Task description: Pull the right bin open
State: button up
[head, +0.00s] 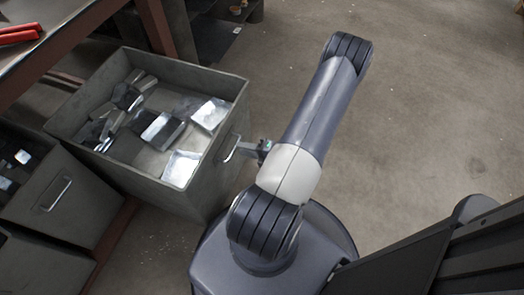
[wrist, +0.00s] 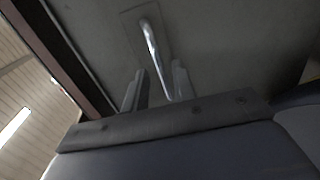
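The right bin (head: 188,72) is a grey open-topped box holding several shiny metal pieces. It stands out from under the bench, farther forward than the bin to its left. Its silver handle (head: 231,148) is on the front face and also shows in the wrist view (wrist: 151,42). My gripper (head: 254,149) is at this handle. In the wrist view, my two fingers (wrist: 158,86) are apart, with the handle's near end between them, closer to the right finger. A gap shows on the left side of the handle. Contact cannot be told.
A second grey bin (head: 66,207) with a silver handle is at the left. The bench (head: 62,40) with red-handled tools (head: 20,34) is above at upper left. Open concrete floor (head: 430,110) lies to the right.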

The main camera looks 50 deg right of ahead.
jog(key=p+v, duration=0.1)
jog(key=v, duration=0.5)
jog(key=shift+s, duration=0.3)
jog(key=shift+w, duration=0.1)
dwell(0.3)
jog(key=shift+b+x, duration=1.05)
jog(key=shift+x, duration=4.25)
jog(key=shift+r, duration=0.15)
